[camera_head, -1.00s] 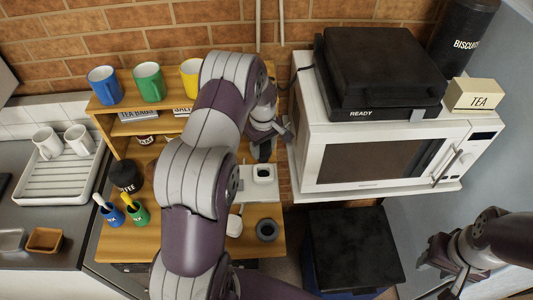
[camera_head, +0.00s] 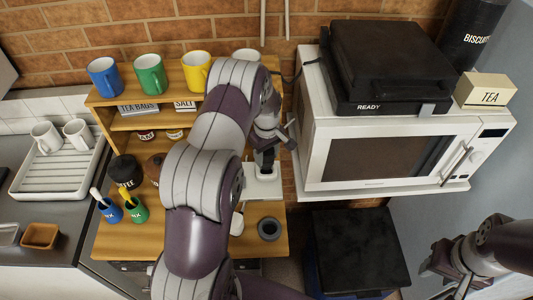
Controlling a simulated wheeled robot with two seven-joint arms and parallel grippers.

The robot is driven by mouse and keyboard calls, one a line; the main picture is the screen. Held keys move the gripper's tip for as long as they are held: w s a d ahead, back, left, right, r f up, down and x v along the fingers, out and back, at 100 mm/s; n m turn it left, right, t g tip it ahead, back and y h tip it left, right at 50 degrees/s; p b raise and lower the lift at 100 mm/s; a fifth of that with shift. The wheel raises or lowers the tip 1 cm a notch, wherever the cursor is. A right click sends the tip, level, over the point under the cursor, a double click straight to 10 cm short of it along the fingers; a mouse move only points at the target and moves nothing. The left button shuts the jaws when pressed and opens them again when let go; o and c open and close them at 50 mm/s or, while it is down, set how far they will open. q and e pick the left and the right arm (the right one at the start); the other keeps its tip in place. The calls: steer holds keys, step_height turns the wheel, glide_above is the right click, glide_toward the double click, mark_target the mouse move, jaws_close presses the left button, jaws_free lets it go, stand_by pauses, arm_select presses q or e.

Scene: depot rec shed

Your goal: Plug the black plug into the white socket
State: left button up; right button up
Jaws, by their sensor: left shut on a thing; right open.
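The white socket (camera_head: 257,176) sits on a pale plate on the wooden shelf unit, just right of my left arm. My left gripper (camera_head: 265,151) points down right over it and is shut on the black plug (camera_head: 265,162), a small dark shape at its fingertips. The plug overlaps the top of the socket in this view. I cannot tell whether it is inside the socket or just above it. My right gripper (camera_head: 447,272) is open and empty at the lower right, away from both.
The white microwave (camera_head: 330,165), with a black READY appliance (camera_head: 390,62) on top, stands close right of my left gripper. A dark ring (camera_head: 269,229) lies on the shelf in front. Mugs (camera_head: 150,75) line the top shelf; a black-lidded bin (camera_head: 358,250) stands below the microwave.

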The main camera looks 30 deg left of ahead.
arm_select(q)
steer(key=shift+f+b, duration=1.05)
steer(key=shift+f, duration=0.45)
stand_by(0.3)
steer(key=shift+r, duration=0.1)
steer(key=o, duration=1.1)
step_height(320, 180, up, 12)
steer(key=shift+f+b, duration=0.1)
steer(key=shift+b, duration=0.95)
steer(key=shift+r, duration=0.45)
steer(key=shift+w, duration=0.1)
steer(key=s+d+m, duration=0.4)
steer(key=s, duration=0.2)
steer(key=s+d+m+t, duration=0.1)
steer(key=s+d+m, duration=0.3)
steer(key=s, duration=0.3)
steer(key=s+d+m, duration=0.4)
steer(key=s+m, duration=0.1)
steer(key=s, duration=0.2)
steer(key=shift+r, duration=0.2)
